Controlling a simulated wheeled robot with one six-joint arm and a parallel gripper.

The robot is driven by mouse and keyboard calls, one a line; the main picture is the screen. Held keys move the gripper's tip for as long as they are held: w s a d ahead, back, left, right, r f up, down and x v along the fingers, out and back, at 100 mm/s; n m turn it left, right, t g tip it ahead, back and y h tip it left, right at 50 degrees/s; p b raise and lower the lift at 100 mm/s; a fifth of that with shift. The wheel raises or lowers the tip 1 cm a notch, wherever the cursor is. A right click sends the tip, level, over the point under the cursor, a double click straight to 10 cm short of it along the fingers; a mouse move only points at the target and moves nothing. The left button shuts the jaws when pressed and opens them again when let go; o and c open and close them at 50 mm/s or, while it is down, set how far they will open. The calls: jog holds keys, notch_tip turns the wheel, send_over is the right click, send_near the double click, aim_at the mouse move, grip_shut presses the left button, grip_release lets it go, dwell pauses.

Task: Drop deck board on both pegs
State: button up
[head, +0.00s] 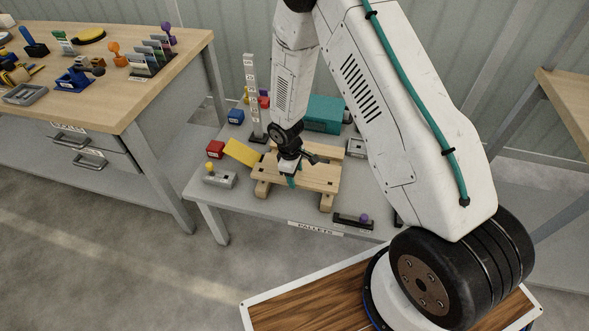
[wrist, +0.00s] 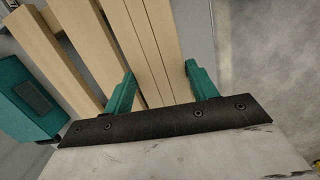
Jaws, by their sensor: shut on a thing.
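A light wooden pallet stands on the low grey table in the head view, with its bearers (head: 261,188) showing under the front. A deck board (head: 315,178) lies along its front side, level as far as I can see, with small dark marks near its ends. My gripper (head: 291,181) points down at the middle of this board. In the wrist view my gripper (wrist: 161,88) has its two green fingers on either side of the deck board (wrist: 153,60), shut on it. Other pale slats (wrist: 50,50) run beside it with gaps. The pegs are not distinguishable, and I cannot tell whether the board is seated.
A numbered post (head: 251,95), a yellow plate (head: 242,152), a red box (head: 215,149) and a grey box with a yellow knob (head: 219,179) stand left of the pallet. A teal box (head: 324,113) stands behind.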

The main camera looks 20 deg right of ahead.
jog(key=shift+f, duration=1.3)
jog(key=shift+f, duration=1.4)
dwell(0.4)
jog(key=o, duration=1.4)
jog(key=shift+c, duration=0.2)
jog(key=shift+w+a+r, duration=0.1)
jog(key=shift+a+r, duration=0.05)
jog(key=shift+r, duration=1.15)
jog(key=shift+w+a+r, duration=0.1)
jog(key=shift+a+r, duration=0.05)
jog(key=shift+r, duration=1.15)
jog(key=shift+a+r, duration=0.15)
jog(key=shift+r, duration=1.15)
